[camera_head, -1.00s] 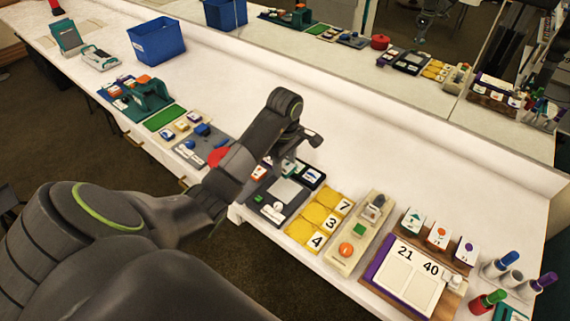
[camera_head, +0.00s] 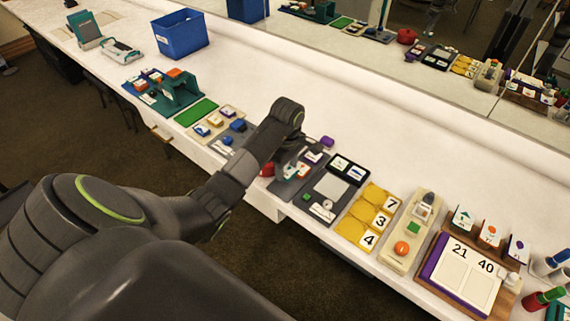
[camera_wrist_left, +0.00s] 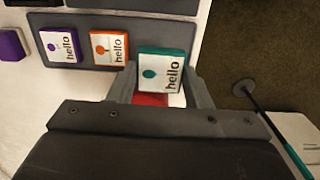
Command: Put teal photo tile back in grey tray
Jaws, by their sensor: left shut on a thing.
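The teal photo tile (camera_wrist_left: 161,70), marked "hello", is between the two fingers of my left gripper (camera_wrist_left: 164,88) in the left wrist view. The gripper is shut on it. The grey tray (camera_wrist_left: 85,21) holds a purple tile (camera_wrist_left: 60,46) and an orange tile (camera_wrist_left: 109,46) in a row, and the teal tile is at the end of that row. It looks larger than the others, so probably higher; contact with the tray cannot be told. In the head view my left gripper (camera_head: 288,165) is over the grey tray (camera_head: 283,190), partly hiding it. My right gripper is not in view.
A red object (camera_wrist_left: 150,99) shows below the teal tile, and a purple block (camera_wrist_left: 12,46) lies beside the tray. A blue bin (camera_head: 180,36) stands farther back. The table's front edge is close.

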